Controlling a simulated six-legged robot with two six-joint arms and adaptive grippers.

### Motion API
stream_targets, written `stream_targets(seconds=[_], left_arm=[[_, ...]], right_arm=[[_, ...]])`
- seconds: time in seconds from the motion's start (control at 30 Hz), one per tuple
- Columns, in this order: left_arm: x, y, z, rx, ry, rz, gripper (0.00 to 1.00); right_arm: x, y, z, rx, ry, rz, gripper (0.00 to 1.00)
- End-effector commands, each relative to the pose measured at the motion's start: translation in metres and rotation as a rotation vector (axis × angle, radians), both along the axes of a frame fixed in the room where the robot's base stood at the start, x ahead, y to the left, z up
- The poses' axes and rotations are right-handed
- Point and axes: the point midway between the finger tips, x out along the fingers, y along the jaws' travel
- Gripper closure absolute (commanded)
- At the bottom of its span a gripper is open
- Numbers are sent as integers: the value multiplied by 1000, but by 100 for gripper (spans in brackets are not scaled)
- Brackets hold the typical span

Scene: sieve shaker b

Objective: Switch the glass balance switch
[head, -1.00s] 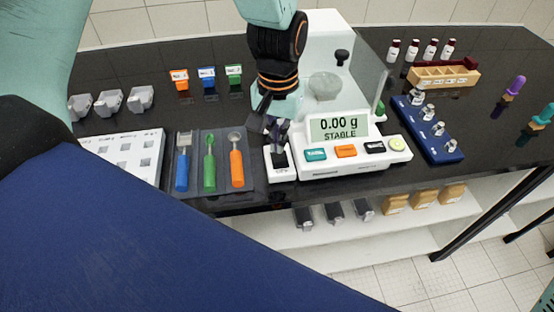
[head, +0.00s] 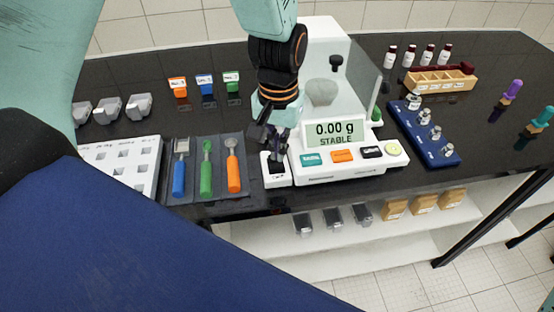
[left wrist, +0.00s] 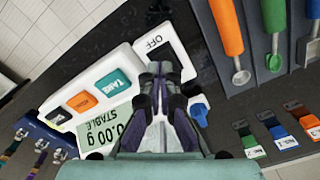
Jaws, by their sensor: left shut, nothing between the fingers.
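The white balance (head: 345,170) stands on the dark bench; its display (head: 335,132) reads 0.00 g STABLE. The switch (head: 277,181), a white box with a black rocker, sits at its left side. In the left wrist view, the switch (left wrist: 154,41) bears the word OFF. My left gripper (head: 275,156) is shut and empty, pointing down at the switch's rear part. In the left wrist view, its fingertips (left wrist: 160,68) overlap the switch box and hide part of the rocker. I cannot tell whether they touch it. My right gripper is not in view.
Left of the switch lies a dark mat (head: 215,141) with blue, green and orange tools. A white perforated rack (head: 124,168) is farther left. Right of the balance are a blue weight block (head: 432,145) and a wooden vial rack (head: 440,83). The bench's front edge is close to the switch.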

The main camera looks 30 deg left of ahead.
Motion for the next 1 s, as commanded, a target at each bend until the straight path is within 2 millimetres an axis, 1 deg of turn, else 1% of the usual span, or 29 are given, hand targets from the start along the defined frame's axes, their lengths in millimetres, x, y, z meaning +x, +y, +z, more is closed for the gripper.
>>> stream_targets(seconds=[0.57,1.0], left_arm=[[0,0,-1,0,0,0,100],[0,0,-6,0,0,0,100]], right_arm=[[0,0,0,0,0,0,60],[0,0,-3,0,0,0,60]])
